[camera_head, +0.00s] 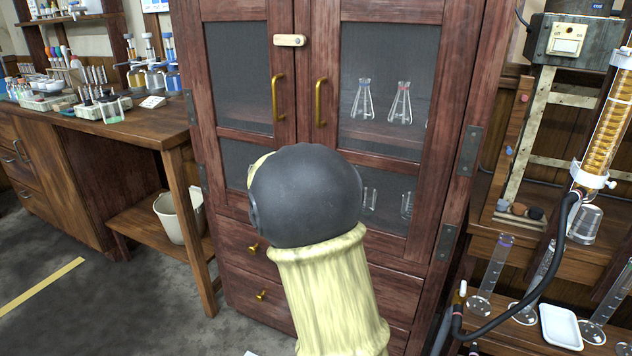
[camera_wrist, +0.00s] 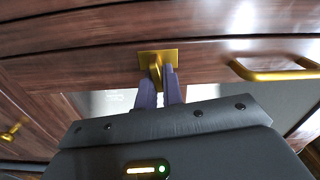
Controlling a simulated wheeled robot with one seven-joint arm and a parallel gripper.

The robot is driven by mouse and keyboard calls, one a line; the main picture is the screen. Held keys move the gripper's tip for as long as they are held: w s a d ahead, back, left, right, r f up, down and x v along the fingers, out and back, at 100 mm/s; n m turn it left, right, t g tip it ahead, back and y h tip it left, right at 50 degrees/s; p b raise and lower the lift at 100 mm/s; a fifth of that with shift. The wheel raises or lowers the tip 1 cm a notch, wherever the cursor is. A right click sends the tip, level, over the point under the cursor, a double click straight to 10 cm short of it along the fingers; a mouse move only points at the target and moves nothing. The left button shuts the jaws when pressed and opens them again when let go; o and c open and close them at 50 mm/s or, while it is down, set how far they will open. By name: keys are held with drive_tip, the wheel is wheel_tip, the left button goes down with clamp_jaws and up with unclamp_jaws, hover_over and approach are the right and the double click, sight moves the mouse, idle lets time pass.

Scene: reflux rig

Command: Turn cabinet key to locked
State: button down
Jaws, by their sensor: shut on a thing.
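The brown wooden cabinet (camera_head: 312,150) has two glazed doors and stands in the middle of the head view. In the wrist view, a brass key (camera_wrist: 155,72) sits at a square brass lock plate (camera_wrist: 158,56) on the cabinet's wood. My gripper (camera_wrist: 160,80) is shut on the key, with one purple-grey finger on each side of it. The key's bow is partly hidden between the fingers, and I cannot tell its exact turn. In the head view, my arm hides the key, the lock plate and my gripper.
Two brass door handles (camera_head: 278,98) (camera_head: 320,102) are on the doors, with a pale latch (camera_head: 290,40) above. One handle (camera_wrist: 275,70) lies right of the key in the wrist view. A bench (camera_head: 70,125) stands left, and glassware with a black hose (camera_head: 545,285) stands right.

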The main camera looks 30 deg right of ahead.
drive_tip(key=shift+f+m+b, duration=0.2)
drive_tip(key=shift+m+b, duration=0.5)
drive_tip(key=shift+b, duration=0.05)
drive_tip(key=c, duration=1.5)
unclamp_jaws()
drive_tip(key=shift+c, duration=0.2)
drive_tip(key=shift+r, duration=0.1)
drive_tip(key=shift+s, duration=0.1)
drive_tip(key=p+v, duration=0.3)
drive_tip(key=v, duration=1.4)
drive_tip(key=shift+a, duration=0.15)
